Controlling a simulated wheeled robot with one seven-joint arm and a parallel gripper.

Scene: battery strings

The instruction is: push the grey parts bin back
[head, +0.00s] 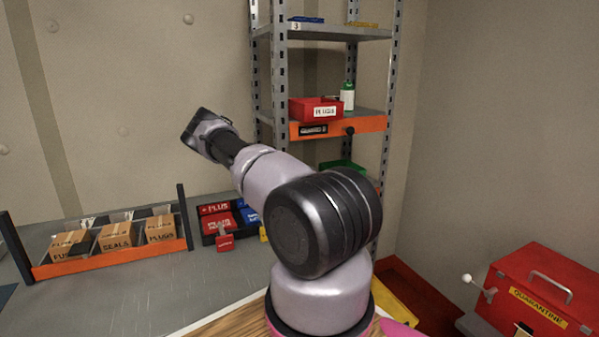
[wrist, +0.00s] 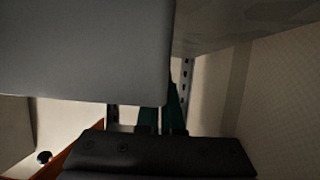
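No grey parts bin can be made out for sure in the head view. In the wrist view a large plain grey surface (wrist: 85,50) fills the upper left, very close to the camera; I cannot tell whether it is the bin. My gripper (wrist: 162,112) shows its dark green fingers below and beside that surface's lower right corner, a narrow gap between them. The surface partly hides the fingers, so contact and opening are unclear. In the head view my arm reaches up to the left, and the fingers cannot be made out there.
A metal shelf rack (head: 282,90) stands behind my arm, with a red bin (head: 303,107) and a green-white bottle (head: 348,97). An orange-fronted rack of cartons (head: 110,262) sits on the workbench at left. A red quarantine box (head: 545,290) is at lower right.

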